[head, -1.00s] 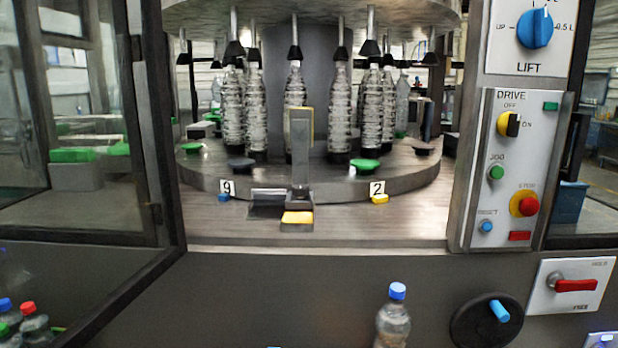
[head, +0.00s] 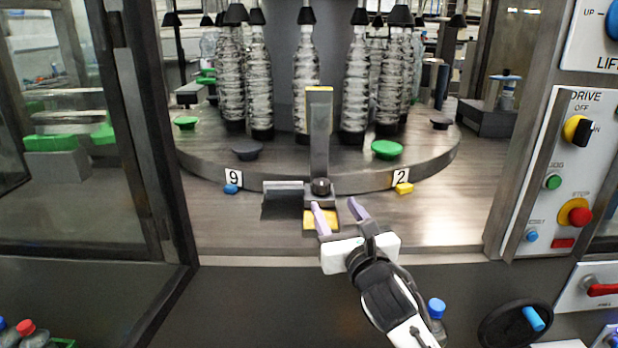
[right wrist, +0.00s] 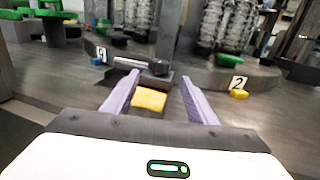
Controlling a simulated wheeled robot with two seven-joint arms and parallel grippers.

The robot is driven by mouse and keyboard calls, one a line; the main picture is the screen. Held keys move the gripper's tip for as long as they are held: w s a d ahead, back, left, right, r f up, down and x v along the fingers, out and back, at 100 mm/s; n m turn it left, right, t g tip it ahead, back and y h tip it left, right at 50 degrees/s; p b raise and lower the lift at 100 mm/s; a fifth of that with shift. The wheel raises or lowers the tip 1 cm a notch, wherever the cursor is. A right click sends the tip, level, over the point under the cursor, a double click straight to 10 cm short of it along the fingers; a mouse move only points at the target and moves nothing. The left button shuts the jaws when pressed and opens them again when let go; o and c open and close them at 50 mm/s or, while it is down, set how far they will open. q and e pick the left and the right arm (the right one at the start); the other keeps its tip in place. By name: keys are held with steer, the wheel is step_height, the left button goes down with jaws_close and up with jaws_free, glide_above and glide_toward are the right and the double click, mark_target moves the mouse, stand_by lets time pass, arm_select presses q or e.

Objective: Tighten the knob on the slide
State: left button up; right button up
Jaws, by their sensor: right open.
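The slide is a grey upright post (head: 319,140) on a small base at the front of the round bottle table. A dark round knob (head: 320,187) sits at the foot of the post; it also shows in the right wrist view (right wrist: 158,68). A yellow block (right wrist: 149,99) lies in front of the base. My right gripper (head: 340,212) is open and empty, its lilac fingers pointing at the slide's base. In the right wrist view the fingers stand either side of the yellow block, with the knob beyond the tips. My left gripper is not in view.
Bottles stand on the round table (head: 220,165). Number plates 9 (head: 233,177) and 2 (head: 400,178) flank the slide. The control panel (head: 545,180) is at right, the framed glass door (head: 130,130) at left.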

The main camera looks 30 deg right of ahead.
mark_target(324, 188)
steer(key=x, duration=0.3)
steer(key=shift+w+d+r, duration=0.1)
steer(key=shift+w+r, duration=0.05)
steer(key=shift+r, duration=0.05)
steer(key=x, duration=0.5)
steer(key=shift+p, duration=0.4)
steer(key=shift+w+d+f, duration=0.1)
steer(key=shift+w+d, duration=0.05)
steer(key=shift+w, duration=0.35)
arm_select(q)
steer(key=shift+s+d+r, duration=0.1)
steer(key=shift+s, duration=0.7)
arm_select(e)
steer(key=c, duration=1)
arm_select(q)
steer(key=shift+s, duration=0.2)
arm_select(e)
steer(key=shift+c, duration=0.3)
